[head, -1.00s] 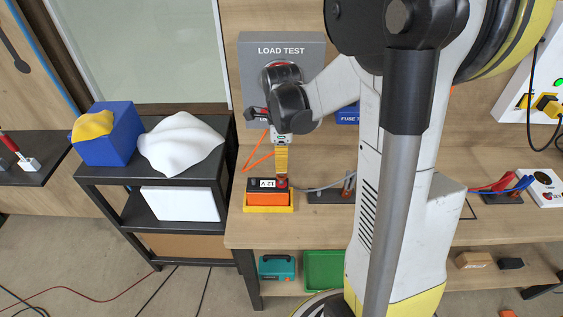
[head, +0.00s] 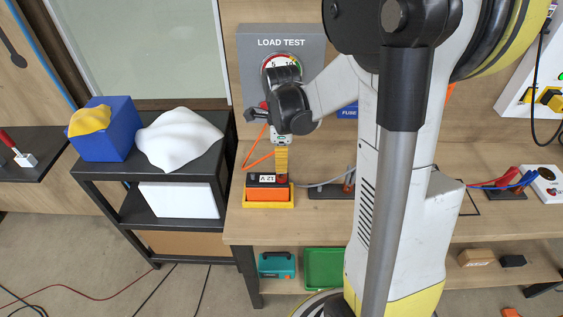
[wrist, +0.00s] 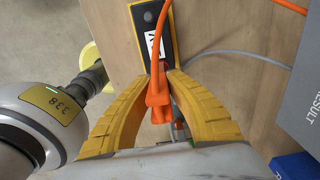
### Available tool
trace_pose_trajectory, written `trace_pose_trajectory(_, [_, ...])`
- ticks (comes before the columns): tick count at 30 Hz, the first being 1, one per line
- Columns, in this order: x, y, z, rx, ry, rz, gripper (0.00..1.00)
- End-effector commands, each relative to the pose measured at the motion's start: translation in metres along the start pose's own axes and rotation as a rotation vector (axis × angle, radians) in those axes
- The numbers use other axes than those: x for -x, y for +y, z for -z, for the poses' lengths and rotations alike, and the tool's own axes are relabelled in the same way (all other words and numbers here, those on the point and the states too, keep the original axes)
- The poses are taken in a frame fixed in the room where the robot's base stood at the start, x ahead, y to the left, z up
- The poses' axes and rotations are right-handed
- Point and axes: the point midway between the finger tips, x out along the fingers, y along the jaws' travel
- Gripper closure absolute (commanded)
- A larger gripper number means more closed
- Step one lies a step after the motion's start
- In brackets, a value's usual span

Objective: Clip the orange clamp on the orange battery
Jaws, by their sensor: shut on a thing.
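The orange battery (head: 265,194), with a black top and a 12 V label, sits in a yellow tray (head: 284,205) at the left front of the workbench. My gripper (head: 281,174) points down over the right end of the battery. In the wrist view, its yellow fingers (wrist: 166,74) are closed around the orange clamp (wrist: 157,95), and an orange cable (wrist: 157,40) runs from it. The battery's black top (wrist: 150,20) lies just beyond the fingertips there. The clamp's jaw ends are hidden, so I cannot tell whether they grip a terminal.
The grey LOAD TEST panel (head: 310,60) stands behind the bench, with the orange cable hanging near it. A grey cable runs right to a dark stand (head: 330,191). A black shelf (head: 90,171) with a blue box (head: 110,135) and white cloth stands left.

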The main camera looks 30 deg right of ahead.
Motion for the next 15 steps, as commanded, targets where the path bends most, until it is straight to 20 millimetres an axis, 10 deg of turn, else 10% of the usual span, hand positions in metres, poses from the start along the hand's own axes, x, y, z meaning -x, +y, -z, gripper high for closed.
trace_pose_trajectory(8, [-0.008, -0.0001, 0.0, 0.0, 0.0, 0.0, 1.0])
trace_pose_trajectory(9, [-0.0069, -0.0001, 0.0, 0.0, 0.0, 0.0, 0.71])
trace_pose_trajectory(10, [-0.0066, -0.0001, 0.0, 0.0, 0.0, 0.0, 0.62])
trace_pose_trajectory(15, [-0.0065, 0.0, 0.0, 0.0, 0.0, 0.0, 0.62])
